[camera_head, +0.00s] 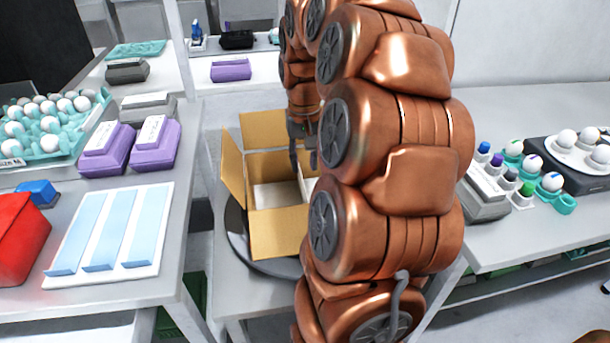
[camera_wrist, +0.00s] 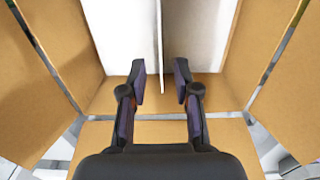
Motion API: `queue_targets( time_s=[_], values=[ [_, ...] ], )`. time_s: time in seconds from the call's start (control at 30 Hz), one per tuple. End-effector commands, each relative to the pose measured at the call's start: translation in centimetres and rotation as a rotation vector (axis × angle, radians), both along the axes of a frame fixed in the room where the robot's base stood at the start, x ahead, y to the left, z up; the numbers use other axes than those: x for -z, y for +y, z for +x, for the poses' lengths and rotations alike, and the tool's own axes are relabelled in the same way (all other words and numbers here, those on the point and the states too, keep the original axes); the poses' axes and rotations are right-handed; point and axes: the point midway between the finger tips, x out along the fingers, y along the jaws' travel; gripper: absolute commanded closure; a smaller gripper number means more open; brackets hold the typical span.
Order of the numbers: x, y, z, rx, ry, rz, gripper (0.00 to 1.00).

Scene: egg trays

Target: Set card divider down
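The card divider (camera_wrist: 159,32) is a thin white sheet seen nearly edge-on in the wrist view. It stands upright in the open cardboard box (camera_wrist: 60,45), with white floor on both sides. My gripper (camera_wrist: 160,82) is open, one finger on each side of the divider's line, with visible gaps. In the head view the box (camera_head: 280,232) has its flaps spread. My gripper (camera_head: 303,158) is over its far part, partly hidden by my copper arm. A white panel (camera_head: 309,186) shows inside the box, beside my arm.
The box stands on a dark round turntable (camera_head: 236,232). The left table holds purple egg cartons (camera_head: 155,146), a teal egg tray (camera_head: 45,150), a white board with blue strips (camera_head: 112,230) and a red case (camera_head: 18,238). Eggs and markers stand on the right table (camera_head: 540,225).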

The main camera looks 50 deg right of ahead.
Motion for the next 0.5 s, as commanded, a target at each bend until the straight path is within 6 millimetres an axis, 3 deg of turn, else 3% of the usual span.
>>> queue_targets(
  time_s=[0.2,0.5],
  values=[
    [-1.7,0.0,0.0,0.0,0.001,0.001,0.69],
    [-2.0,0.0,0.0,0.0,0.002,0.001,0.69]
  ],
)
